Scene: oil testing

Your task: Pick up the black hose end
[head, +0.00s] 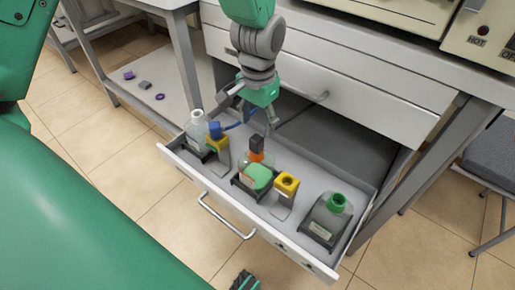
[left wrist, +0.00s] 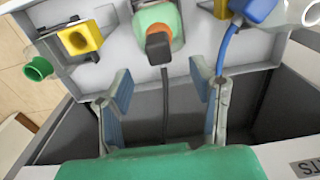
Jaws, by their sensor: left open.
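The black hose end (head: 257,143) stands at the orange collar of a round flask in the open drawer. In the left wrist view the black hose end (left wrist: 158,47) is a dark block, with a black hose (left wrist: 165,105) running from it between my fingers. My left gripper (head: 246,114) is open and empty above the drawer, pointing down. In the left wrist view its fingers (left wrist: 161,82) lie either side of the hose, short of the black end; contact cannot be told. A dark piece at the head view's bottom edge may be my right gripper (head: 243,281).
The open drawer (head: 192,178) also holds a blue hose end (head: 215,131), a clear bottle (head: 197,127), yellow-topped holders (head: 287,184) and a green-capped bottle (head: 337,203). A closed drawer (head: 340,92) and the bench are behind. A stool (head: 490,157) stands at right.

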